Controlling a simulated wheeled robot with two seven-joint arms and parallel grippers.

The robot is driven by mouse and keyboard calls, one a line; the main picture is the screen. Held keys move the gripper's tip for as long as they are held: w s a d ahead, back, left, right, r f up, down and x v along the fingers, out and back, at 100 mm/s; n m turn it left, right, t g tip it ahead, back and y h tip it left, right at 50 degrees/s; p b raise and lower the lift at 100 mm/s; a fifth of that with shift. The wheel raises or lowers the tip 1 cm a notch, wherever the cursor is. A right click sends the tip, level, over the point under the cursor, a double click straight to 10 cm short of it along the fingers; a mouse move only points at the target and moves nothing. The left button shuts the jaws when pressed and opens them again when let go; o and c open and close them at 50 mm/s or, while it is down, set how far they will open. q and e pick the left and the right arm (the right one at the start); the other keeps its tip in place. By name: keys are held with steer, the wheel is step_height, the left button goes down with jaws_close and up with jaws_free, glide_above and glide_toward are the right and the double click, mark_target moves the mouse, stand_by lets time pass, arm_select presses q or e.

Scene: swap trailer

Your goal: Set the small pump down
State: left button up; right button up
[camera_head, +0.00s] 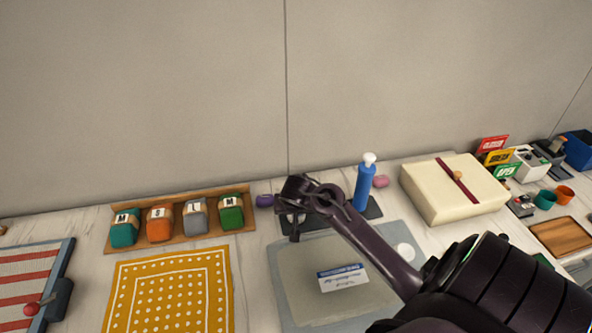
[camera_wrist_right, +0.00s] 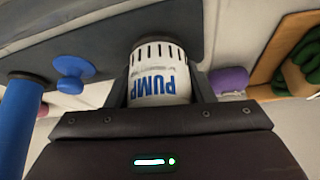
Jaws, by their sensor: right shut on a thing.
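The small pump (camera_wrist_right: 158,72) is a white cylinder with dark slots and blue PUMP lettering, which reads upside down in the right wrist view. My right gripper (camera_wrist_right: 160,95) is shut on it, with a dark finger on each side. In the head view my right gripper (camera_head: 293,212) is over the left part of a dark mat (camera_head: 328,216) and hides most of the pump. I cannot tell whether the pump touches the mat. My left gripper is not in view.
A blue bottle (camera_head: 363,186) with a white top stands on the mat's right part. A purple item (camera_head: 264,201) lies left of the mat, a pink one (camera_head: 381,181) right. A wooden rack (camera_head: 181,238) holds labelled blocks. A cream box (camera_head: 440,204) stands at right.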

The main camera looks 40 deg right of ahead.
steer(key=shift+f, duration=0.1)
steer(key=o, duration=1.1)
steer(key=shift+o, duration=0.2)
steer(key=shift+a+r, duration=0.15)
steer(key=shift+r, duration=0.2)
steer(key=v, duration=1.1)
steer(key=shift+s+r, duration=0.2)
steer(key=shift+r, duration=0.05)
steer(key=shift+a, duration=0.1)
